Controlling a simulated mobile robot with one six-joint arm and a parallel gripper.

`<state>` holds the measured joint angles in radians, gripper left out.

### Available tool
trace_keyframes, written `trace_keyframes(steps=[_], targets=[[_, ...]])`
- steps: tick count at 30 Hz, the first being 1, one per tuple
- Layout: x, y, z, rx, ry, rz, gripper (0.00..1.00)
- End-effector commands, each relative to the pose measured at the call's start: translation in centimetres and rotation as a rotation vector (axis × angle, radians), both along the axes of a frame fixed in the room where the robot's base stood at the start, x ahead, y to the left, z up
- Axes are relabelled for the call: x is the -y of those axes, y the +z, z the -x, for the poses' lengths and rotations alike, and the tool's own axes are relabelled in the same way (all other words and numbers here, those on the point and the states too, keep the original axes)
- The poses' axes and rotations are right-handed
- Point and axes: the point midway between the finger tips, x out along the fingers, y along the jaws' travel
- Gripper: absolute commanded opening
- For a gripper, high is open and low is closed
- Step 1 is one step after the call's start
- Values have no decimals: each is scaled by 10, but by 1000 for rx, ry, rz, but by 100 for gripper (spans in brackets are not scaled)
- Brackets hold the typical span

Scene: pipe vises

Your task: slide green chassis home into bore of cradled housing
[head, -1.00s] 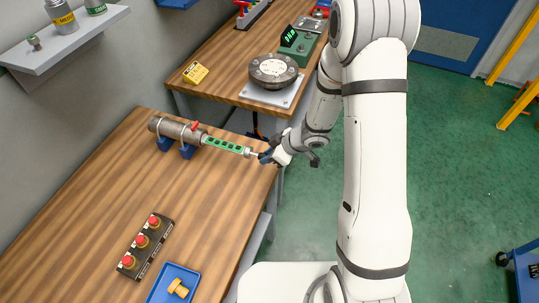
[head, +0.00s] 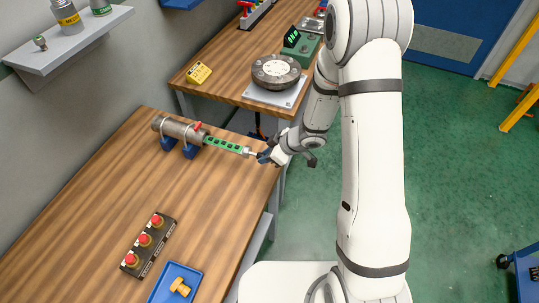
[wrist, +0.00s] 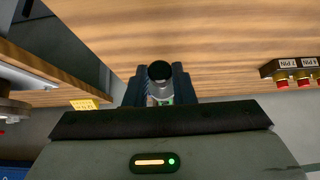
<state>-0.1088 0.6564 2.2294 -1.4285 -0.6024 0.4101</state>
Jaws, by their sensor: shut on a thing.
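The grey cylindrical housing (head: 180,129) lies in blue cradles (head: 190,152) near the far left edge of the wooden bench, with a red lever (head: 198,126) on top. The green chassis (head: 224,144) lines up with the housing's right end, and most of its slotted green length shows outside; how far its tip is inside the bore cannot be told. My gripper (head: 266,157) is shut on the chassis's silver right end. In the wrist view my gripper (wrist: 159,90) holds a dark round end piece, with a sliver of green beside it; the housing is hidden there.
A black box with red buttons (head: 148,245) and a blue tray (head: 172,288) with a yellow part (head: 180,287) are on the bench's near side. A second bench behind carries a round dark device (head: 276,71) and a yellow block (head: 198,72). The bench middle is clear.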

Motion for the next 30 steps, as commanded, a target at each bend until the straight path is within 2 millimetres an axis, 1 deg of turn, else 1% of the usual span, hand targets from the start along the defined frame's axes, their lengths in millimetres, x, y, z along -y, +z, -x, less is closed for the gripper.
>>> trace_keyframes(steps=[24, 30], targets=[[-30, 1, -12, 1, 1, 0, 1], [-34, 1, -14, 1, -1, -1, 1]])
